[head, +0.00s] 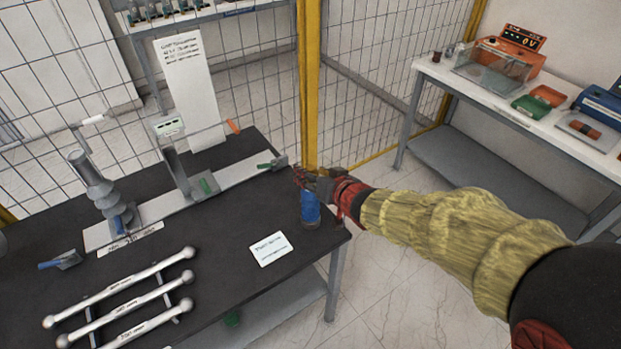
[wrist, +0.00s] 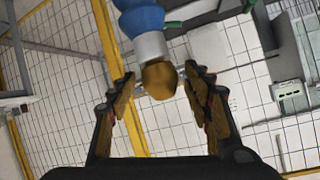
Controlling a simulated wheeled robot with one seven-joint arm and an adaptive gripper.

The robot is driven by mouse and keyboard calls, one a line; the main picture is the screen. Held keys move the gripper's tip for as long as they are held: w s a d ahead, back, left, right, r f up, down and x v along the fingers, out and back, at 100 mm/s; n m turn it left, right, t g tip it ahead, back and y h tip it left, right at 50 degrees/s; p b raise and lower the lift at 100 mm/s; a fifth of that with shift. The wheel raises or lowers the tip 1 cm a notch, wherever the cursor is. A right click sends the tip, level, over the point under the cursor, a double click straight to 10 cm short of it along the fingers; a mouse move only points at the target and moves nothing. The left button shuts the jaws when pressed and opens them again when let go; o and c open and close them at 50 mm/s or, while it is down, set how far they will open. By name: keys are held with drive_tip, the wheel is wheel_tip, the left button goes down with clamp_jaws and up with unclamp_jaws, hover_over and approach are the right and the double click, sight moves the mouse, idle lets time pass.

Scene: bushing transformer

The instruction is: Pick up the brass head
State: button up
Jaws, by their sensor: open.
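The brass head (wrist: 159,80) is a rounded brown-gold knob. In the wrist view it sits at the end of a white collar (wrist: 150,46) on a blue body (wrist: 141,20). In the head view the blue body (head: 310,208) stands upright near the right edge of the black table. My gripper (head: 316,178) is over its top and hides the brass head there. In the wrist view my gripper (wrist: 161,78) is open, with one finger on each side of the brass head. Gaps show on both sides, so it is not gripped.
The black table (head: 215,250) also holds a white label card (head: 270,249), several silver rods (head: 125,300) and a grey clamp stand (head: 180,172). A yellow post (head: 308,80) and mesh fence rise just behind. A white bench (head: 500,95) with instruments stands at the right.

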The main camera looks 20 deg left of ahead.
drive_tip(key=shift+w+a+f, duration=0.15)
drive_tip(key=shift+w+a, duration=0.15)
drive_tip(key=shift+c, duration=0.5)
drive_tip(key=c, duration=1.1)
clamp_jaws()
